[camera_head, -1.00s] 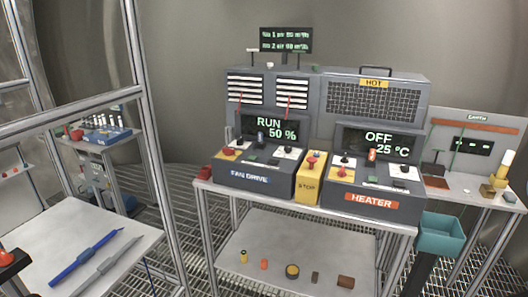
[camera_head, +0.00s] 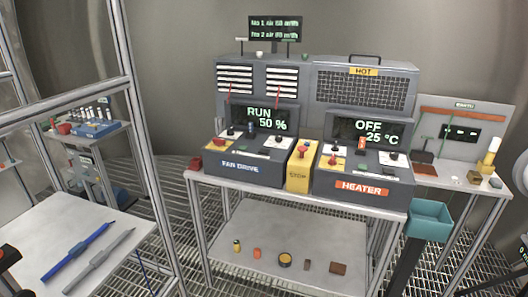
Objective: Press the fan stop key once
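The fan drive console (camera_head: 240,166) stands on the left of the steel bench. Its display (camera_head: 265,118) reads RUN 50 %. Key labels are too small to read, so I cannot tell which is the fan stop key. A yellow box (camera_head: 299,174) with a red button (camera_head: 303,150) stands just right of the console. Neither of my grippers is in view.
The heater console (camera_head: 361,187), reading OFF 25 °C, stands right of the yellow box. A teal bin (camera_head: 429,220) hangs at the bench's right front. A steel post frame (camera_head: 140,150) and a table with blue and grey pens (camera_head: 77,251) are at left. Grating floor lies between.

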